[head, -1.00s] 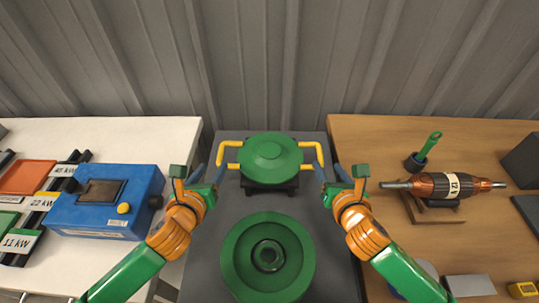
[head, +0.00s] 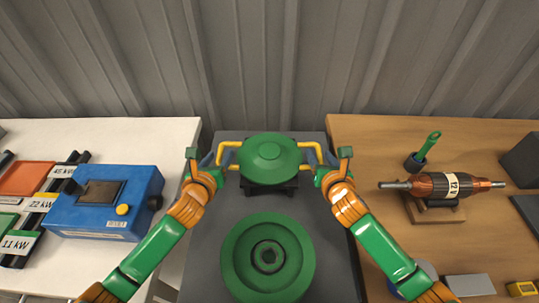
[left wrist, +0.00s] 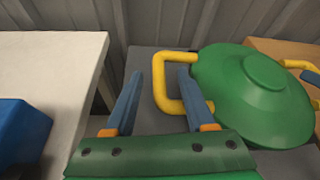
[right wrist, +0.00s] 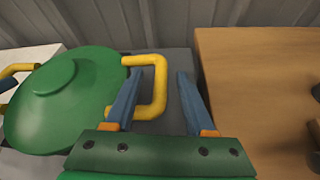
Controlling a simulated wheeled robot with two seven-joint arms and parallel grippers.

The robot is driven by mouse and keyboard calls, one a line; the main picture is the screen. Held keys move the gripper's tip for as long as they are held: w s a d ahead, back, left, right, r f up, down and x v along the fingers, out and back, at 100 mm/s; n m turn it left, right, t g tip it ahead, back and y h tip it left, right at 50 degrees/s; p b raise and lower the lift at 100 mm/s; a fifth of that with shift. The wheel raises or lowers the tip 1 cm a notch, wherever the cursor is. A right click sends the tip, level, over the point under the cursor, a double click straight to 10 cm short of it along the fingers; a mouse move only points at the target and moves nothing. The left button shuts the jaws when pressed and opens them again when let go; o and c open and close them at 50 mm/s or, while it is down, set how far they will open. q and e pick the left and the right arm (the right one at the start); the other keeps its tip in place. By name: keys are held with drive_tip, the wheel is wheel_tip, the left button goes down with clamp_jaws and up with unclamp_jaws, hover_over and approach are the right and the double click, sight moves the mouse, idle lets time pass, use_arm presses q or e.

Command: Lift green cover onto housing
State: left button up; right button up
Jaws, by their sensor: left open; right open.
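The green cover (head: 269,158) is a round domed disc with a yellow handle on each side. It rests on a dark stand (head: 270,186) at the back of the grey bench. The green housing (head: 268,257) is a round open part with a central bore, in front of the cover. My left gripper (head: 215,157) is open at the left yellow handle (left wrist: 168,98); in the left wrist view its right finger is beside the handle's outer bar. My right gripper (head: 326,157) is open at the right yellow handle (right wrist: 157,88); the handle's outer bar shows between its fingers.
A blue box (head: 106,202) stands on the white table at left. A copper rotor (head: 443,186) on a wooden cradle and a green-handled tool (head: 425,149) are on the wooden table at right. A corrugated wall (head: 260,60) stands behind.

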use_arm(q)
drive_tip(key=shift+s, duration=0.1)
drive_tip(key=shift+c, duration=0.5)
use_arm(e)
drive_tip(key=shift+s, duration=0.1)
drive_tip(key=shift+c, duration=0.5)
use_arm(q)
drive_tip(key=c, duration=0.7)
use_arm(e)
drive_tip(key=c, duration=0.7)
use_arm(q)
clamp_jaws()
use_arm(e)
clamp_jaws()
use_arm(q)
drive_tip(key=shift+f, duration=0.15)
